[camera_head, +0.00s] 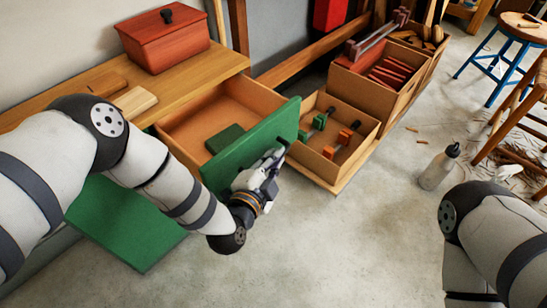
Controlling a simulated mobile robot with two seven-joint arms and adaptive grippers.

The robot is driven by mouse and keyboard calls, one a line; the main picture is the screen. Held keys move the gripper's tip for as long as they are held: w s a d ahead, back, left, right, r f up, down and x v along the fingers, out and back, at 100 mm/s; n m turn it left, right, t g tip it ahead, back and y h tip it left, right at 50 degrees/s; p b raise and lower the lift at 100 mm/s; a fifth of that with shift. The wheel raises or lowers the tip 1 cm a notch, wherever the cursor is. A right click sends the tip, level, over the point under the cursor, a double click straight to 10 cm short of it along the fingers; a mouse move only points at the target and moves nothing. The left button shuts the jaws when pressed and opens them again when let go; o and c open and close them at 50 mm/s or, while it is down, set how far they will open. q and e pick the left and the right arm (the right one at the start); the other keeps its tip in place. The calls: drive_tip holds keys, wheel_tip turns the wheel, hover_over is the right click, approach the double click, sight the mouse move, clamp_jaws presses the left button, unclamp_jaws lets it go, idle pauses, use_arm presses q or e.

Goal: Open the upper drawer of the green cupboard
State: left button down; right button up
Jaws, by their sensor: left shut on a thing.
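The green cupboard has a wooden top (195,80) at the left of the head view. Its upper drawer (252,147) stands pulled out, with a green front panel and a wooden box inside. A dark green block (224,139) lies in the drawer. My left gripper (273,160) is at the outer face of the drawer front and is shut on its handle, which the fingers mostly hide. A green panel (125,220) below also sticks out over the floor, partly behind my left arm. My right arm shows at the lower right; its gripper is out of view.
A red lidded box (164,41) stands on the cupboard top. A wooden box with orange and green clamps (338,135) stands just right of the drawer. A grey bottle (439,168) and a blue-legged stool (505,50) stand farther right. The middle floor is clear.

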use_arm(q)
drive_tip(key=c, duration=1.9)
unclamp_jaws()
drive_tip(key=v, duration=1.2)
